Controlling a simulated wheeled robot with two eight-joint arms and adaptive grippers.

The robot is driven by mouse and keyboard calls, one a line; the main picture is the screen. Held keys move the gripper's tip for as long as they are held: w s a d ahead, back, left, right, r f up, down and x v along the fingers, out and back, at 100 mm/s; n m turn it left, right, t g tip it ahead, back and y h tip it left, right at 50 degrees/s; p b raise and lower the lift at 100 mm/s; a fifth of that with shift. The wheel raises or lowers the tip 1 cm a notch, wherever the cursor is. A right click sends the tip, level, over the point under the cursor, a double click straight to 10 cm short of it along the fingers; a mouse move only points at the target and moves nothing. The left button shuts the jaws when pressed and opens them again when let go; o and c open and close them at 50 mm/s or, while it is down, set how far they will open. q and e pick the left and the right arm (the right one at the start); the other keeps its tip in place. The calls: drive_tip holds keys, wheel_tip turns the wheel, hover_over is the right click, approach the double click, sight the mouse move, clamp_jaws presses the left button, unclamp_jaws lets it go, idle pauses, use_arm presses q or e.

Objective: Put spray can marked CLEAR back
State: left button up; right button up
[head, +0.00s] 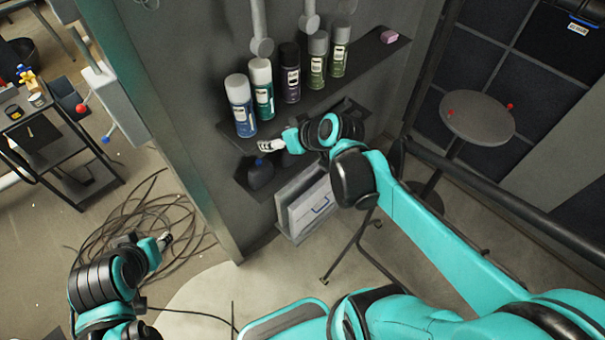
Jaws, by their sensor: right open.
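Several spray cans stand upright in a row on the upper wall shelf (368,58): a blue one (242,114), a teal one (264,95), a dark purple one (290,80) and two green ones, (316,67) and (339,56). Their labels are too small to read, so I cannot tell which is marked CLEAR. My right gripper (268,146) is open and empty, just below the shelf, under the blue and teal cans. My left gripper (164,240) is low at the left, away from the shelf, and I see nothing held in it; its jaws are too small to judge.
A lower shelf holds dark bottles (260,172) behind my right gripper. A pink block (389,37) lies at the upper shelf's right end. A round stool (480,118) stands right, a black cart (40,135) left. Coiled cables (125,225) cover the floor at left.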

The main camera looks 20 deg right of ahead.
drive_tip(key=s+d+f+m+g+h, duration=0.1)
drive_tip(key=s+f+m+g+h, duration=0.1)
drive_tip(key=s, duration=1.2)
drive_tip(key=shift+f+h, duration=0.5)
drive_tip(key=shift+h, duration=0.1)
wheel_tip(320, 180, down, 10)
drive_tip(key=b, duration=1)
drive_tip(key=shift+f, duration=0.25)
